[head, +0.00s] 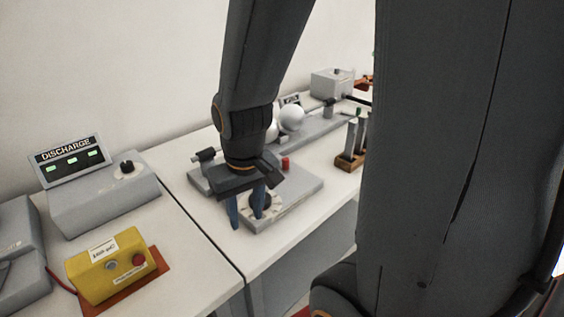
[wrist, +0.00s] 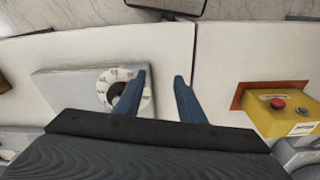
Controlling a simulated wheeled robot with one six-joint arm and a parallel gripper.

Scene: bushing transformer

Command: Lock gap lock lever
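My gripper (head: 246,212) points down above the near left edge of a grey plate with a round dial (head: 262,205). Its two blue fingers are apart with nothing between them. In the wrist view my gripper (wrist: 160,84) is open over bare table, and its left finger overlaps the edge of the white-rimmed dial (wrist: 122,92). A small dark lever-like part (head: 205,155) sits on the grey device behind my gripper. I cannot tell if it is the gap lock lever. The wrist view shows no clear lever, and my arm hides part of the device.
A yellow button box (head: 108,264) lies on an orange base at the left, before the discharge display (head: 68,158). White spheres (head: 290,118) stand on a grey rail behind my arm. A wooden holder (head: 350,161) stands right. Bare table lies left of the dial plate.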

